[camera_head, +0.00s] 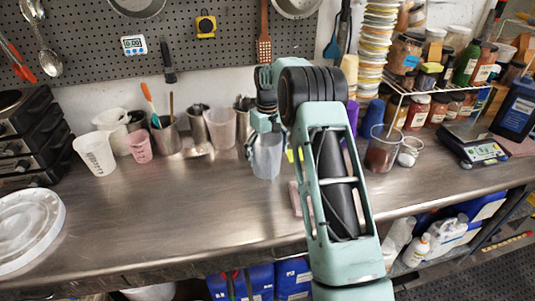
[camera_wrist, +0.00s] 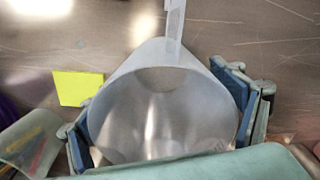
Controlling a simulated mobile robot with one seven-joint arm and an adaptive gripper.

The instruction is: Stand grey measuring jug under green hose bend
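The grey measuring jug (camera_head: 267,158) is a translucent, tapered vessel below my gripper (camera_head: 265,135) in the head view, in front of the back row of cups. In the wrist view, the jug (camera_wrist: 165,115) fills the space between the blue finger pads of my gripper (camera_wrist: 160,125). Its round mouth faces the camera and a pale handle points up the picture. The pads lie against its wall on both sides, so my gripper looks shut on it. I cannot tell whether its base touches the counter. I cannot make out a green hose bend in either view.
A steel counter (camera_head: 150,225) has free room at front left. A clear beaker (camera_head: 382,152) and scale (camera_head: 473,148) are at right. A yellow note (camera_wrist: 78,88) lies beside the jug.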

